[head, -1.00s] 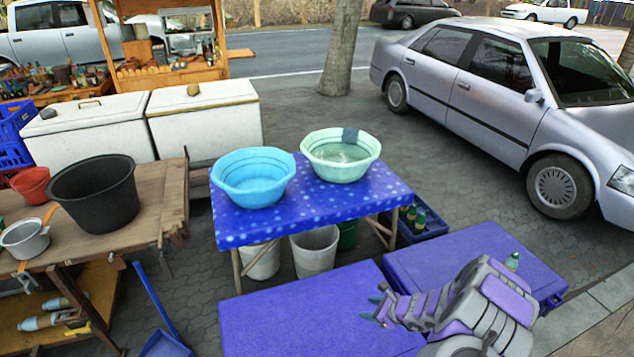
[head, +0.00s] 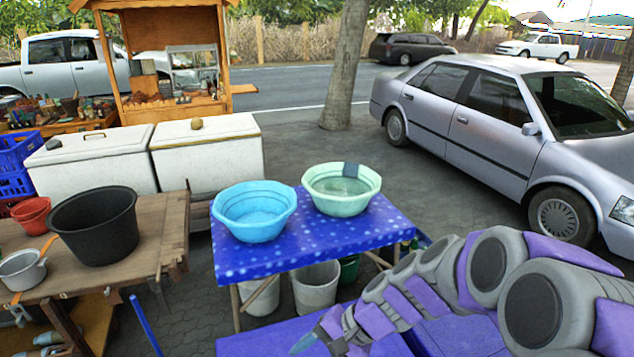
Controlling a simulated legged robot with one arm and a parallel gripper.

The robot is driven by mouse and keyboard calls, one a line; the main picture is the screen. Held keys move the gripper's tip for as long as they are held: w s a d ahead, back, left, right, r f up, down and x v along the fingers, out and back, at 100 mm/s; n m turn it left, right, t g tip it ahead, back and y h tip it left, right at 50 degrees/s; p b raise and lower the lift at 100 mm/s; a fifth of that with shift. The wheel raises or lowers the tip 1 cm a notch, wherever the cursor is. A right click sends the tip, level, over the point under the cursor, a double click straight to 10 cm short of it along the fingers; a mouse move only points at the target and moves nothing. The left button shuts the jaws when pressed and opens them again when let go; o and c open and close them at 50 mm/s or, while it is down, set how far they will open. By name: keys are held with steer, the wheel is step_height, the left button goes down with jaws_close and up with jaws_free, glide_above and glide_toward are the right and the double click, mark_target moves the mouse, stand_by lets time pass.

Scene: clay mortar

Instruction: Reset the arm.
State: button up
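My arm reaches in from the right edge in the head view, grey with purple panels. It slants down to the left, and my gripper (head: 308,342) is at its far end, low in the picture. A bluish fingertip points down and left. The gripper is over or in front of the purple surface (head: 262,341), at the near side of the blue spotted table (head: 300,247). I see nothing held in it, but the fingers are too small and overlapped to show whether they are open.
A blue basin (head: 254,228) and a pale green basin (head: 342,203) stand on the spotted table. A wooden table (head: 150,240) with a black tub (head: 95,246) is at left. White chests (head: 207,165) stand behind. A silver car (head: 480,125) is parked at right.

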steer(key=s+d+r+n+h, duration=0.1)
steer(key=s+d+n+h, duration=0.1)
steer(key=s+d, duration=0.3)
steer(key=s+d+r+n+h, duration=0.1)
steer(key=s+d+h, duration=0.2)
steer(key=s, duration=0.6)
steer(key=s+d+r+n+g+h, duration=0.1)
steer(key=s+d+n+h, duration=0.1)
steer(key=s+d, duration=0.5)
steer(key=shift+s+r+n+h, duration=0.35)
steer(key=shift+s+h, duration=0.1)
steer(key=shift+h, duration=0.35)
